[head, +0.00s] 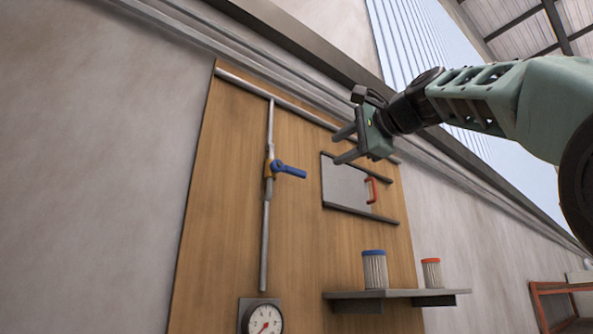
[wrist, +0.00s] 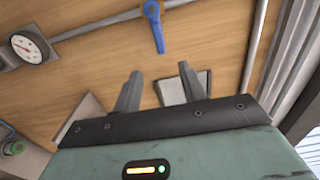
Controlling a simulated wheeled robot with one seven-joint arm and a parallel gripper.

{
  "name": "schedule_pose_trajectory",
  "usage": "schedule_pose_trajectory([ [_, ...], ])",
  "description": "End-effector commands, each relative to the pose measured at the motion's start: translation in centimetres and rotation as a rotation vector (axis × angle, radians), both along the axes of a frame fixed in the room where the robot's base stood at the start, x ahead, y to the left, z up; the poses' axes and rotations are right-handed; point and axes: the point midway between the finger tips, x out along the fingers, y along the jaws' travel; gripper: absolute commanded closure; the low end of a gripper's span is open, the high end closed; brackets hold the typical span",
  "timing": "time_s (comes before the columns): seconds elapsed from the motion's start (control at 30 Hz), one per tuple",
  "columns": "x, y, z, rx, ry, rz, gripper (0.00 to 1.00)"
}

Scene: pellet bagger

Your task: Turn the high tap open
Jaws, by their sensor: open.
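The high tap has a blue lever handle (head: 289,170) on a vertical grey pipe, with an orange-brown valve body (head: 268,167) at its left end. In the head view the lever points right and slightly down, across the pipe. In the wrist view the blue lever (wrist: 153,28) is at the top, beyond the fingertips. My gripper (head: 341,145) is to the upper right of the lever in the head view, apart from it. Its two fingers also show in the wrist view (wrist: 160,85), spread with nothing between them.
A sliding grey panel with a red handle (head: 371,190) is right of the tap. A round gauge (head: 263,319) is below the pipe. A shelf (head: 390,294) at lower right carries a blue-topped filter (head: 375,270) and a red-topped filter (head: 431,274). The board left of the pipe is clear.

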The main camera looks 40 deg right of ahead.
Motion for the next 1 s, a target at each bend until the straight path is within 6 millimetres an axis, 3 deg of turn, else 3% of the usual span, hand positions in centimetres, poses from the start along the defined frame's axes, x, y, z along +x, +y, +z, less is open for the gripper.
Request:
schedule_pose_trajectory([
  [0.3,4.8,0.2,0.6,0.002,0.006,0.001,0.58],
  [0.7,13.1,0.4,0.3,0.000,0.006,0.001,0.58],
  [1.0,16.1,0.6,0.0,-0.002,0.004,0.001,0.58],
])
